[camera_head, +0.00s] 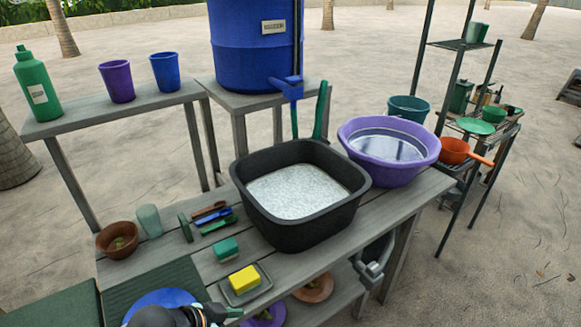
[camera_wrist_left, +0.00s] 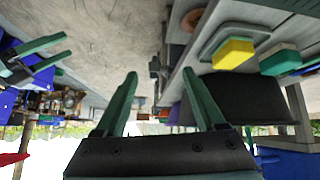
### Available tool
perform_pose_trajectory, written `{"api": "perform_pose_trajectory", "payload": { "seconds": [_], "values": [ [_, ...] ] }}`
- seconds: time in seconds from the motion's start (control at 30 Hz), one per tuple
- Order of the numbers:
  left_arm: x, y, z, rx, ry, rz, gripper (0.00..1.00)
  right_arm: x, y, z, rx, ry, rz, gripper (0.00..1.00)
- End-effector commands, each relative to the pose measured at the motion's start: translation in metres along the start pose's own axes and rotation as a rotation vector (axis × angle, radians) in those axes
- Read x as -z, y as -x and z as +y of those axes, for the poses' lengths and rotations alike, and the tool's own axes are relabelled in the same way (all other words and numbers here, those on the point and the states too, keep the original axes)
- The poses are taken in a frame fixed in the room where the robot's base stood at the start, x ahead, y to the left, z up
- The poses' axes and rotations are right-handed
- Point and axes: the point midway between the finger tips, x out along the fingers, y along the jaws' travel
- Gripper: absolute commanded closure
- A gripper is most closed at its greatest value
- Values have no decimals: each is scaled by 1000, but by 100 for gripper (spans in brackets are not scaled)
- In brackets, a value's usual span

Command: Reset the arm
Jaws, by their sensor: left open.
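My left gripper (camera_head: 214,315) shows at the bottom edge of the head view, in front of the workbench (camera_head: 322,258), partly cut off. In the left wrist view its two green fingers (camera_wrist_left: 162,100) are wide apart with nothing between them. A second pair of green fingers (camera_wrist_left: 40,58) at that view's upper left looks like my right gripper; the fingers are apart and appear empty. My right arm does not show in the head view.
On the workbench are a black basin (camera_head: 258,212), a purple bowl (camera_head: 423,168), a yellow sponge (camera_head: 244,279), a green sponge (camera_head: 227,249) and a brown pot (camera_head: 118,240). A blue barrel (camera_head: 240,50) stands behind. Open sand (camera_head: 520,240) lies to the right.

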Motion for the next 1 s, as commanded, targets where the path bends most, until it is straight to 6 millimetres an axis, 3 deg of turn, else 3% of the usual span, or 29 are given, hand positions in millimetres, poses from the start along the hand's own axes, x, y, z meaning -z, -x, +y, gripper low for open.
{"api": "perform_pose_trajectory", "payload": {
  "seconds": [0.17,0.27,0.5,0.6,0.67,1.0],
  "values": [
    [-23,-17,10,80,169,127,29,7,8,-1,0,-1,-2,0],
    [-48,-19,11,153,254,169,29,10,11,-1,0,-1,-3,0],
    [-130,-7,18,343,385,172,29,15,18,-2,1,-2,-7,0],
    [-156,1,23,395,404,155,29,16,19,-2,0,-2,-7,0],
    [-164,4,25,412,407,150,29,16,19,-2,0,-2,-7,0],
    [-164,4,25,412,407,150,29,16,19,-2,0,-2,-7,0]
  ]
}}
